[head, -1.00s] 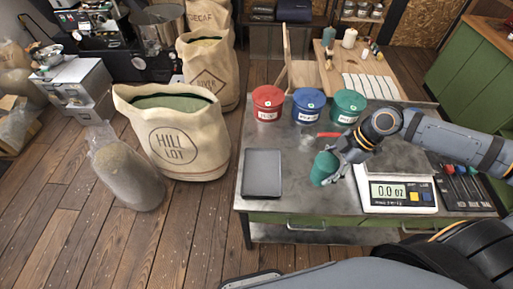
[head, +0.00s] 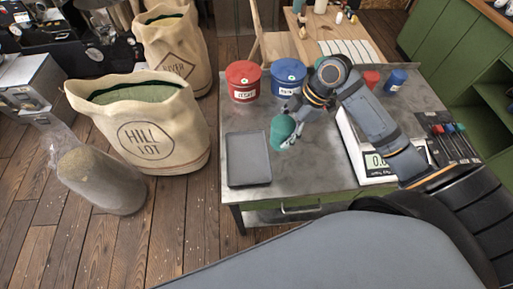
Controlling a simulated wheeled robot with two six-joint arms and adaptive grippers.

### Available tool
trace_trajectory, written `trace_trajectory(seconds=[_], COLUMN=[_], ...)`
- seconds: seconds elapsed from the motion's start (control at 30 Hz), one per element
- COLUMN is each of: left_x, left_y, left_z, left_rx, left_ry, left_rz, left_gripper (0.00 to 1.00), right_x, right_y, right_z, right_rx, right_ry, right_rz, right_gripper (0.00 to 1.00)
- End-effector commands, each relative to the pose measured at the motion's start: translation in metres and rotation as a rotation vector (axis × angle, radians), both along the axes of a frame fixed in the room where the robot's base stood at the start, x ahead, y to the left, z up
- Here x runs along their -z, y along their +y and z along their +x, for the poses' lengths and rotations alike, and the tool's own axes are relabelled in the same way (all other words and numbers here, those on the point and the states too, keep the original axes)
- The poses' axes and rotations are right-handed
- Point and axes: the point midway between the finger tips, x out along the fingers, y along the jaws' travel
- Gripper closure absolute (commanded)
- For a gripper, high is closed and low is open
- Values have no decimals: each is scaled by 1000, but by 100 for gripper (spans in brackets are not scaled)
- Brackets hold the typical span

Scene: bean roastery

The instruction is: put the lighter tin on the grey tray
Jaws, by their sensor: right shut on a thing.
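My right gripper (head: 296,121) is shut on a small green tin (head: 282,133). The tin appears to be held above the table, slightly tilted, just right of the grey tray (head: 248,160). The tray lies flat and empty at the table's left side. A small red tin (head: 371,79) and a small blue tin (head: 396,79) stand at the back right, behind my right arm. The white scale (head: 376,170) is partly covered by my arm, so its display is only partly readable. Tin weights cannot be told by look. My left gripper is not in view.
A large red canister (head: 243,80) and a large blue canister (head: 288,77) stand at the table's (head: 319,173) back edge. Several coloured-handled tools (head: 449,138) lie at the right. A Hill Lot sack (head: 150,135) stands on the floor left. The table between tray and scale is clear.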

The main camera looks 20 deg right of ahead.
Motion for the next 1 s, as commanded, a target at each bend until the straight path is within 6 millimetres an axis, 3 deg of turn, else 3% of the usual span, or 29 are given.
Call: trace_trajectory(seconds=[0.17,0.4,0.7,0.83,1.0], left_x=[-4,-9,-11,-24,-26], left_y=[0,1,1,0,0], left_z=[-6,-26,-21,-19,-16], left_rx=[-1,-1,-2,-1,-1], left_ry=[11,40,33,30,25], left_rz=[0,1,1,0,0], left_gripper=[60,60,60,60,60], right_x=[9,52,69,88,102], right_y=[28,59,68,69,69], right_z=[13,29,36,35,36], right_rx=[-1,-2,-2,-1,-2], right_ry=[1,6,3,7,2], right_rz=[13,10,4,1,1], right_gripper=[81,81,81,81,81])
